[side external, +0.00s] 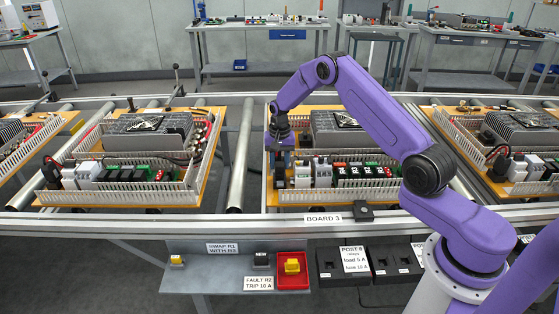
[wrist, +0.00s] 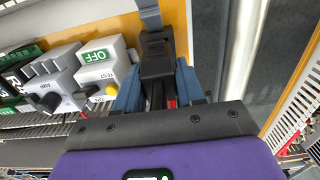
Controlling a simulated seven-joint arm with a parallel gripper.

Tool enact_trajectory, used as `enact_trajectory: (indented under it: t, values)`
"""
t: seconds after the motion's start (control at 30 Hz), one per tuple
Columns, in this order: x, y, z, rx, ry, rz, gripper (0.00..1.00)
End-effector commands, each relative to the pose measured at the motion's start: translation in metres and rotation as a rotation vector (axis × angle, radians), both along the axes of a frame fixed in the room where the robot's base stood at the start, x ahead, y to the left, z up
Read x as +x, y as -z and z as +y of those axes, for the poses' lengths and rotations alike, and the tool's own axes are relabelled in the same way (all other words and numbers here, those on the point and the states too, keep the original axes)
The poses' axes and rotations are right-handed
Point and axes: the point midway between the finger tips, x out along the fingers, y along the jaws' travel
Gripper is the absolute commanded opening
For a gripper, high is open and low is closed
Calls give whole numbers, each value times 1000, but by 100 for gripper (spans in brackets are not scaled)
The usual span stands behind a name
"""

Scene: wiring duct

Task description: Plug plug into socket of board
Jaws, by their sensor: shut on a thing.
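My gripper (side external: 280,160) is over the left edge of the board marked BOARD 3 (side external: 312,198), pointing down. In the wrist view its two blue fingers (wrist: 158,90) are shut on a black plug (wrist: 157,62). A grey strip (wrist: 150,15) runs from the plug's far side to the top of the picture. Red shows between the fingers below the plug. The socket cannot be made out; the plug and gripper hide that part of the board. I cannot tell whether the plug touches the socket.
Beside the fingers in the wrist view stand a white switch block marked OFF (wrist: 97,58) and a grey block with a black knob (wrist: 50,85). A slotted white duct (side external: 340,194) edges the board. A conveyor roller (side external: 241,155) lies to the left. A red tray (side external: 292,270) sits in front.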

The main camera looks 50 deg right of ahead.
Motion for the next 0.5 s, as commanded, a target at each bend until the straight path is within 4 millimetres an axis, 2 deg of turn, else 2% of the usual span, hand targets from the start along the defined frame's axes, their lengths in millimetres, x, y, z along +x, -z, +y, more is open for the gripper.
enact_trajectory:
  t: [0.3,0.33,0.4,0.5]
  values:
    - [0,7,0,0,0,0,5]
    - [0,7,0,0,0,-1,45]
    - [0,7,0,-1,0,-1,68]
    - [0,7,0,0,0,0,68]
